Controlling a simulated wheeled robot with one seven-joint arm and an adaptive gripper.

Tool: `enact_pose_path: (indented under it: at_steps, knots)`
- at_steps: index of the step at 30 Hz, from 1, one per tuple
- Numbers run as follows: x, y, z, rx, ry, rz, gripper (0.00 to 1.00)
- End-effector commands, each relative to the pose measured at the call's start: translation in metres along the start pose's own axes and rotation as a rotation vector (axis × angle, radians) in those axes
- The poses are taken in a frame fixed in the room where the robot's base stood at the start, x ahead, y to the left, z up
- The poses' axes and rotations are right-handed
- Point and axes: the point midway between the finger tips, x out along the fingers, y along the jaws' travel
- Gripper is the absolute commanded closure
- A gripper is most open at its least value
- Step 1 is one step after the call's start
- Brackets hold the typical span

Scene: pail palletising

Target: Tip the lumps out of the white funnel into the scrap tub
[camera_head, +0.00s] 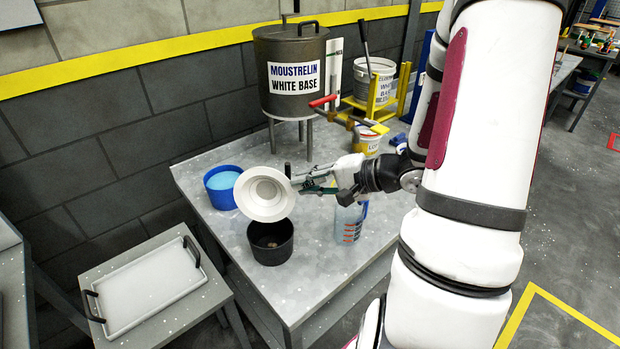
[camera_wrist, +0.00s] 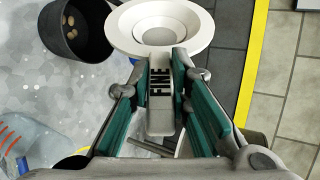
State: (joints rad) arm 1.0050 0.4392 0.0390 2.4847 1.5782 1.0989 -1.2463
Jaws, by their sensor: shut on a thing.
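My gripper (camera_head: 312,183) is shut on the grey handle of the white funnel (camera_head: 263,193); the handle is marked FINE in the wrist view. The funnel is tipped on its side above the table, its wide mouth turned towards the head camera. No lumps show in its visible inside. The black scrap tub (camera_head: 272,256) stands upright on the table just below the funnel, apart from it. In the wrist view, several pale lumps (camera_wrist: 71,22) lie in the tub (camera_wrist: 92,44). The funnel (camera_wrist: 160,26) stands out beyond my fingertips (camera_wrist: 163,72).
A blue tub (camera_head: 221,196) with light blue contents stands behind left of the funnel. A clear bottle (camera_head: 349,224) stands below my gripper. A large dark vessel (camera_head: 291,75) on legs, a red-handled clamp and a yellow stand are behind. The table's front is clear.

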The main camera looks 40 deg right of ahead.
Motion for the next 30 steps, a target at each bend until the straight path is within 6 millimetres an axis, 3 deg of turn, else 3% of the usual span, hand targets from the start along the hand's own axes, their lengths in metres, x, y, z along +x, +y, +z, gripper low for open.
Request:
enact_pose_path:
  at_steps: [14, 30]
  knots:
    - [0.001, -0.004, -0.009, 0.191, -0.087, 0.081, 1.0]
    - [0.012, -0.005, -0.03, 0.564, -0.251, 0.242, 1.0]
